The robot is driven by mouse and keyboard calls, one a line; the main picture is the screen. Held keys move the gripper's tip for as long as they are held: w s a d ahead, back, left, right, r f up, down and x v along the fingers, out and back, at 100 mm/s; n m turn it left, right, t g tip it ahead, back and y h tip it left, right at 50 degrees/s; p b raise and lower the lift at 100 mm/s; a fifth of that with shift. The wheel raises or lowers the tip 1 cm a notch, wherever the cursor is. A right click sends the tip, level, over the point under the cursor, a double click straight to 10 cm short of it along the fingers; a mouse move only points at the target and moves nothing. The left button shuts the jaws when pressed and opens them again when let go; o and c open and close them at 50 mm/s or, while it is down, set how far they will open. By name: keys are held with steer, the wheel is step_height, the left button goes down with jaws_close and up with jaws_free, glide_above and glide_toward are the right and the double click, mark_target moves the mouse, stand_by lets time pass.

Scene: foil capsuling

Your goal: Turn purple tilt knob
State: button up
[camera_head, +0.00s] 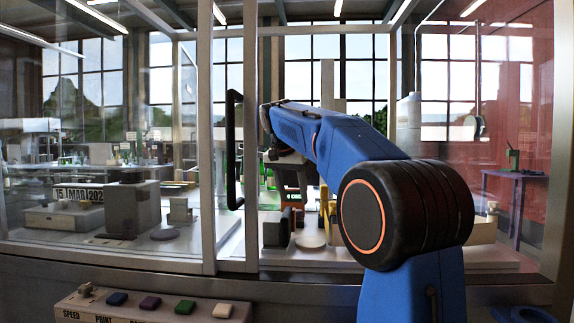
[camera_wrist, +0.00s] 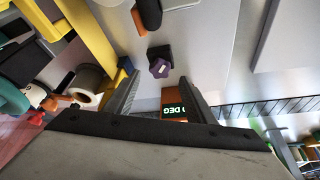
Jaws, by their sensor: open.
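The purple tilt knob (camera_wrist: 160,68) shows in the wrist view, with a small white mark on its face and a dark block behind it. My gripper (camera_wrist: 160,80) is open. Its two dark fingers stand left and right of the knob's line, with a gap to each side, and I see no contact. An orange box (camera_wrist: 175,105) with a green "DEG" readout, its first character partly cut off, sits nearer the palm between the fingers. In the head view my gripper hangs inside the glass enclosure, and I cannot pick out the knob there.
A yellow frame (camera_wrist: 88,38) and a pale roll (camera_wrist: 87,82) lie left of the fingers in the wrist view. A dark toothed rail (camera_wrist: 262,108) runs at the right. In the head view a metal door post with a black handle (camera_head: 234,150) stands left of my arm.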

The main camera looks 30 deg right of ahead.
steer(key=v, duration=1.3)
